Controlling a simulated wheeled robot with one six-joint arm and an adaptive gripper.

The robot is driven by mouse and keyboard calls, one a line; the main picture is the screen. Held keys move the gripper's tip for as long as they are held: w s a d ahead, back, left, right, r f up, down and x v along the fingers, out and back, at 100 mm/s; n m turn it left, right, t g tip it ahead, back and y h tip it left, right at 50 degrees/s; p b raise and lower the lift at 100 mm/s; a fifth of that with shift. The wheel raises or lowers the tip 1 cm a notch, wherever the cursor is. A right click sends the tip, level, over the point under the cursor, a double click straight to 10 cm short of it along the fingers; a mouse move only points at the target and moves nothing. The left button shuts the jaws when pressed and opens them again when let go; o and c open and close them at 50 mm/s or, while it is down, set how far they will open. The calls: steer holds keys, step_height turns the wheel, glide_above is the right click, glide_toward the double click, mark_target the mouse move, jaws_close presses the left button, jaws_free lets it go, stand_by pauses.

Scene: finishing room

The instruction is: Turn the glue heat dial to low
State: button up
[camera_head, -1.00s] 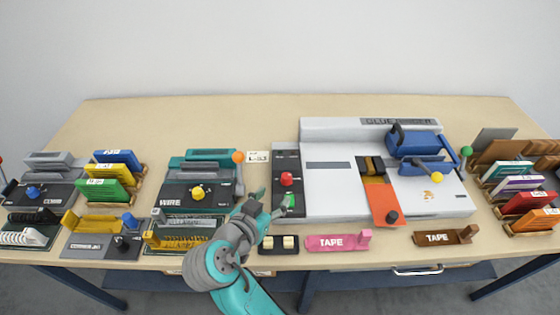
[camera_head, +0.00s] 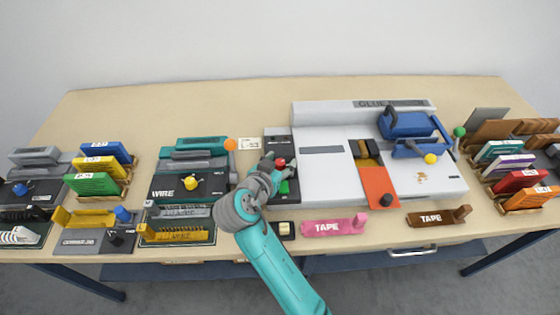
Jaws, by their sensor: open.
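The glue binder (camera_head: 325,178) is the large white machine labelled GLUE at the right of the bench's middle. A dark control panel (camera_head: 276,138) stands along its left side. A red knob (camera_head: 281,162) and a green control (camera_head: 285,187) are on this panel; I cannot read any dial marks, so I cannot tell the dial's setting. My gripper (camera_head: 275,166) is open over the panel, right at the red knob. The fingers partly hide the knob, and I cannot tell whether they touch it.
A wire machine (camera_head: 167,187) stands to the left, with an orange ball (camera_head: 230,145) near my arm. A pink tape holder (camera_head: 328,228) and a brown one (camera_head: 432,218) lie along the front edge. An orange slide (camera_head: 376,182) and blue carriage (camera_head: 405,127) sit on the binder.

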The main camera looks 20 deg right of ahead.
steer(key=shift+w+d, duration=0.1)
jaws_close()
steer(key=shift+n+y, duration=0.3)
steer(key=n+t+y, duration=0.3)
steer(key=shift+d+n, duration=0.1)
steer(key=shift+n, duration=0.2)
steer(key=shift+n+t+y, duration=0.6)
steer(key=shift+n+y, duration=1.9)
steer(key=shift+y, duration=0.6)
